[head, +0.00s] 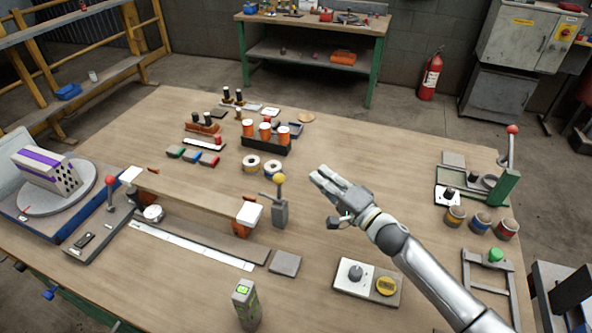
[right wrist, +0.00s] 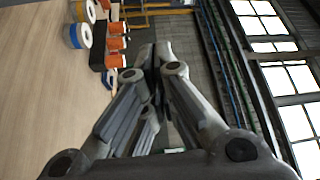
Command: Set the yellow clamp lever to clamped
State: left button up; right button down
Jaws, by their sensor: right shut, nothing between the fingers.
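The yellow clamp lever (head: 280,179) has a round yellow knob on top of a grey upright block (head: 280,212), near the middle of the table. A short arm sticks out to the left just below the knob. My right gripper (head: 318,174) is a little to the right of the knob, apart from it, with its fingers pointing left. It is shut and empty; the right wrist view (right wrist: 153,52) shows the fingertips together. The lever does not show in the right wrist view. My left gripper is in neither view.
A wooden plank (head: 190,192) lies on orange supports left of the lever. Tape rolls (head: 273,167) and a black rack with orange cups (head: 265,140) stand behind it. Table between gripper and right-hand fixtures is clear.

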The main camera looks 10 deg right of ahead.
aim_at(279, 188)
jog(key=w+a+p, duration=0.1)
jog(key=w+a, duration=0.2)
jog(key=a, duration=0.3)
jog(key=shift+w, duration=0.3)
jog(key=shift+s, duration=0.1)
jog(key=shift+s+a+n, duration=0.15)
jog(key=shift+n, duration=0.15)
